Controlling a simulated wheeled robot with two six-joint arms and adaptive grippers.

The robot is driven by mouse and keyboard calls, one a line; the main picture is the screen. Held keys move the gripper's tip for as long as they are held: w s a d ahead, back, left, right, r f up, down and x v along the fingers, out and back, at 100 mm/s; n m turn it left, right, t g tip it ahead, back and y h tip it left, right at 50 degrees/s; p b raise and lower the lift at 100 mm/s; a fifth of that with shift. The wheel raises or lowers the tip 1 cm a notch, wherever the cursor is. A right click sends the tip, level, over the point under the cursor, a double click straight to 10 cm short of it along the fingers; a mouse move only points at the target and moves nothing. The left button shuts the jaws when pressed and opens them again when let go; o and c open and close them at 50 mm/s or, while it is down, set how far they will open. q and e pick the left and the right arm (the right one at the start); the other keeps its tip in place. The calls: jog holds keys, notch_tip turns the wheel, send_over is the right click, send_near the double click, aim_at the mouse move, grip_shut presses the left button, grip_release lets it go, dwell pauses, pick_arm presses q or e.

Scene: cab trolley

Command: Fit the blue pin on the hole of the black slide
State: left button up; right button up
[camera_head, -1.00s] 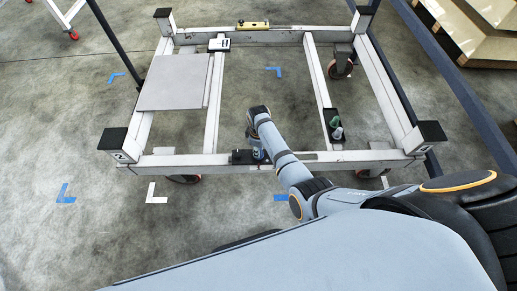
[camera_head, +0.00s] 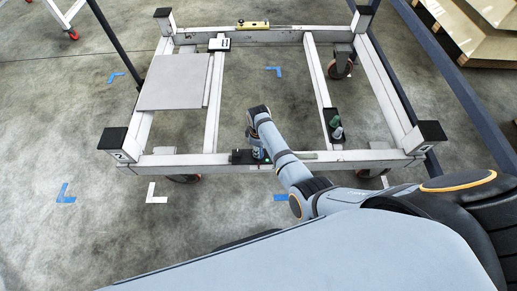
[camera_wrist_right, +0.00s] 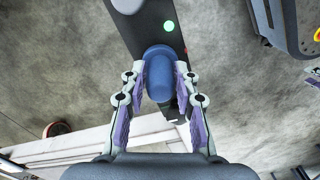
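The blue pin (camera_wrist_right: 158,82) is between the fingertips of my right gripper (camera_wrist_right: 161,72) in the right wrist view, with both fingers against its sides. The black slide (camera_wrist_right: 148,28) runs behind the pin and carries a lit green spot. I cannot tell whether the pin is seated in the hole, which is hidden. In the head view the black slide (camera_head: 242,157) sits on the trolley's near beam, with my right gripper (camera_head: 258,154) at its right end. My left gripper is not in view.
The white trolley frame (camera_head: 225,160) has black corner posts. A grey plate (camera_head: 173,82) lies on its left part. A black holder (camera_head: 336,136) with small green and white pieces is on the right crossbar. A yellow level (camera_head: 253,26) lies on the far beam.

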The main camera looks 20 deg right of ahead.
jog(key=o, duration=0.3)
notch_tip(320, 180, up, 12)
dwell(0.5)
